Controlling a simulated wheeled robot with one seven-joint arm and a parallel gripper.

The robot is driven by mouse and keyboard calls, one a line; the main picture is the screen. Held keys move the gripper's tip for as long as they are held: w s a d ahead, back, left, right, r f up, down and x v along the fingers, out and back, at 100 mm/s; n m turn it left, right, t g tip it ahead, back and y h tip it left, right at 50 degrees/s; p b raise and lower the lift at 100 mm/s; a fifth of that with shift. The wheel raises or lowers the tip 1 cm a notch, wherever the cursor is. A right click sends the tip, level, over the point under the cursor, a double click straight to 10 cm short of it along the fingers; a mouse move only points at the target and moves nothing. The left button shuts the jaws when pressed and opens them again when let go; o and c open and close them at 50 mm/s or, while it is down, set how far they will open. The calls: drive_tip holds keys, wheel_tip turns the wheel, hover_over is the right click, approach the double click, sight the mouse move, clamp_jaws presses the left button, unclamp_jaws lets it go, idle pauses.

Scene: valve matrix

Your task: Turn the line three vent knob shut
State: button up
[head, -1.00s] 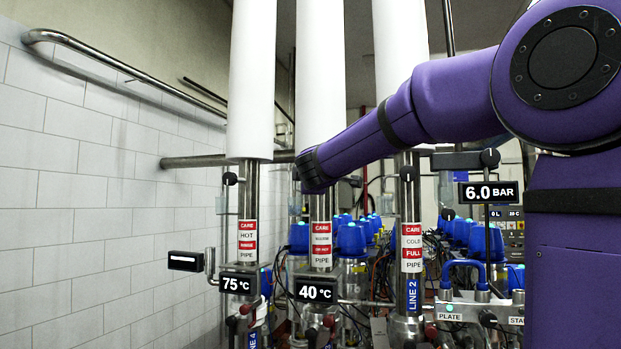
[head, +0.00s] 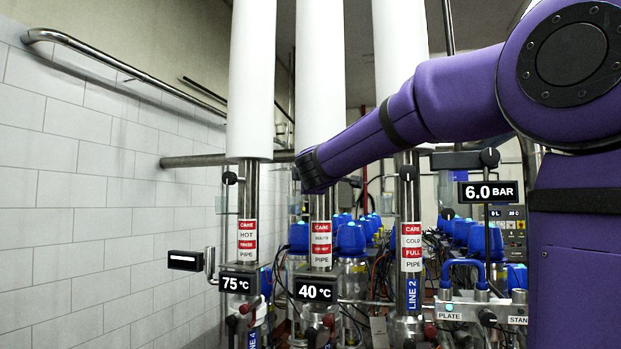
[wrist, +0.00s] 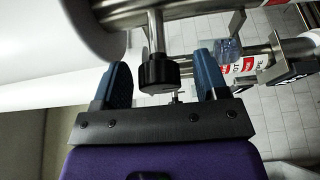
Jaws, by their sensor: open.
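A black ribbed knob (wrist: 160,76) on a short metal stem shows in the wrist view. My gripper (wrist: 162,68) is open, with one blue finger on each side of this knob. There are gaps between the knob and both fingers, the wider one on the right. In the head view the end of my arm is in front of the middle pipe (head: 321,206), between the line 4 pipe and the line 2 pipe. My fingers and the knob there are hidden behind my arm. No line three label is readable.
The line 2 pipe (head: 411,212) stands right of the middle pipe, with a black knob (head: 407,173). The left pipe (head: 247,205) has another black knob (head: 230,178). Display boxes (head: 316,292) stick out below. A tiled wall (head: 90,200) is at left.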

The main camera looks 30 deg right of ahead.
drive_tip(key=v, duration=1)
drive_tip(key=shift+s, duration=0.15)
drive_tip(key=s+a+f+m+g+y, duration=0.3)
drive_tip(key=s+f+m, duration=0.1)
drive_tip(key=s+f, duration=0.4)
drive_tip(key=s+a+f+m+g+y, duration=0.3)
drive_tip(key=s+f, duration=0.5)
drive_tip(key=f, duration=0.3)
drive_tip(key=s+a+f+m+g+y, duration=0.3)
drive_tip(key=s+a+f+m+g, duration=0.1)
drive_tip(key=s+f, duration=0.4)
drive_tip(key=shift+f+m, duration=0.5)
drive_tip(key=shift+f, duration=0.15)
